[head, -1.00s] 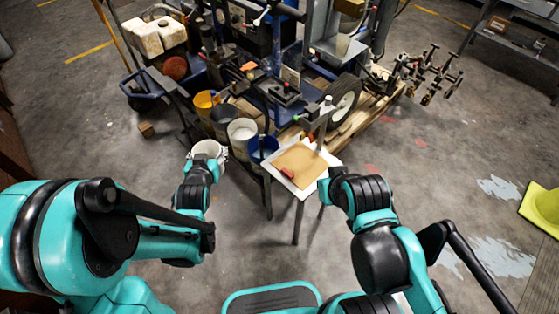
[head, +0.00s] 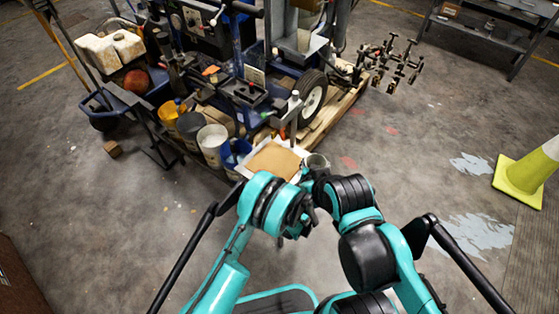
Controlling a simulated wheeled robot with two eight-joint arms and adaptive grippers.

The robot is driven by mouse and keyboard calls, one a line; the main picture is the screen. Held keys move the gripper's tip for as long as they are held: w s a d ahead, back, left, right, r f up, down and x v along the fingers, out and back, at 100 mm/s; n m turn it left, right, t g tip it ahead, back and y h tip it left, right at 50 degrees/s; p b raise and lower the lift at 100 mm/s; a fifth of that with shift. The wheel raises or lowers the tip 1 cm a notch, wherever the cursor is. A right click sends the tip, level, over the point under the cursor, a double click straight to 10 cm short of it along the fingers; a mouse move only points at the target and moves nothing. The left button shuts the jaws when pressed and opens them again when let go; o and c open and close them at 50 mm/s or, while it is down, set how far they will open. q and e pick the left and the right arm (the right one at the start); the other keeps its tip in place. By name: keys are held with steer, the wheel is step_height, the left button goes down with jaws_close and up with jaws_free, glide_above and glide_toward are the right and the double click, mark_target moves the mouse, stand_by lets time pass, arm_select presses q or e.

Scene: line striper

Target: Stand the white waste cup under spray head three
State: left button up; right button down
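My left gripper (head: 305,186) and my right gripper (head: 319,183) are close together there. Their fingers are hidden behind my own wrists, so I cannot tell which one holds the cup, or whether either is open. A cluster of dark heads on a bar (head: 390,62), possibly the spray heads, sticks out to the right of the line striper (head: 235,60). I cannot tell which is head three.
Small work surface with a tan sheet (head: 272,161) lies left of the cup. A white bucket (head: 212,143), a blue bucket (head: 236,152) and a yellow bucket (head: 170,110) stand by the machine. A yellow-green cone (head: 525,172) stands right.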

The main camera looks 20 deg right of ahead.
arm_select(q)
steer(key=shift+d+f, duration=0.1)
steer(key=shift+f, duration=0.2)
steer(key=w+a+b, duration=0.1)
steer(key=w+a, duration=0.1)
steer(key=w, duration=0.1)
steer(key=w+a+b, duration=0.1)
steer(key=w+a, duration=0.2)
steer(key=w, duration=0.1)
steer(key=w+a+b, duration=0.1)
steer(key=w+a, duration=0.2)
steer(key=shift+w, duration=0.2)
steer(key=w+a, duration=0.1)
steer(key=w+a+b, duration=0.1)
steer(key=w, duration=0.1)
steer(key=shift+w+a+f, duration=0.1)
steer(key=shift+w+a, duration=0.1)
steer(key=shift+a, duration=0.15)
steer(key=shift+f+b, duration=0.5)
steer(key=shift+b, duration=0.1)
steer(key=shift+f, duration=0.2)
steer(key=shift+r, duration=0.1)
